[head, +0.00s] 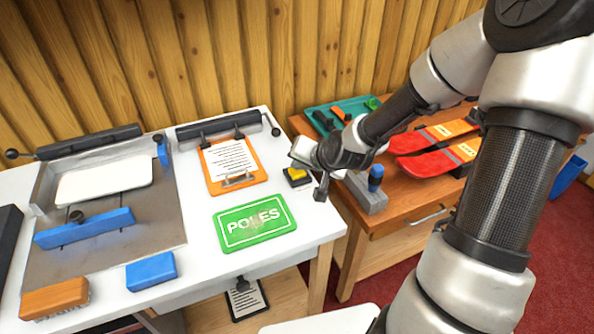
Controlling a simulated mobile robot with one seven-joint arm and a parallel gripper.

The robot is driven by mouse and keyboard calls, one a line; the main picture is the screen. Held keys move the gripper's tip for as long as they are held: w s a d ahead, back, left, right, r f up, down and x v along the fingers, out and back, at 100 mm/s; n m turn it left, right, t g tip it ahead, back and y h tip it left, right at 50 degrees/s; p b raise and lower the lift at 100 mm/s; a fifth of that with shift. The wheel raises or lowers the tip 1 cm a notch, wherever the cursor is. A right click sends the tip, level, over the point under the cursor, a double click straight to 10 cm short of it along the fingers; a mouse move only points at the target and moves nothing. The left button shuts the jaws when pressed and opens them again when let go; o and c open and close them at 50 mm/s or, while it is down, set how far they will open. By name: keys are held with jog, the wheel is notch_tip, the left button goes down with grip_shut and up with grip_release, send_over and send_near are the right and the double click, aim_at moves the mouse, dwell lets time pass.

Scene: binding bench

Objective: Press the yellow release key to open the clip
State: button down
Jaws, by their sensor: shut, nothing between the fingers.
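The yellow release key (296,173) sits on a small dark base near the right edge of the white bench (200,222). The clip bar (218,126) lies along the back of the bench with two dark arms reaching down to an orange clipboard (224,182) that bears a printed sheet. Whether the clip is open or shut is too small to tell. My gripper (321,190) is just right of the yellow key, close to the bench's right edge. It is shut and empty. I cannot tell whether it touches the key.
A green POLES sign (254,222) lies in front of the clipboard. At left are a metal tray (150,228) with a blue bar (84,229), a blue block (151,271) and an orange brush (54,298). Red skis (425,165) and a grey block (362,192) are on the wooden table at right.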

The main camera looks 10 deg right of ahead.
aim_at(299, 174)
jog(key=shift+f+b, duration=0.3)
jog(key=shift+f, duration=0.2)
jog(key=shift+r, duration=0.15)
dwell(0.5)
jog(key=shift+r+p, duration=0.85)
jog(key=shift+p, duration=0.2)
notch_tip(299, 174, up, 5)
jog(key=p, duration=0.5)
jog(key=shift+r, duration=0.1)
dwell(0.7)
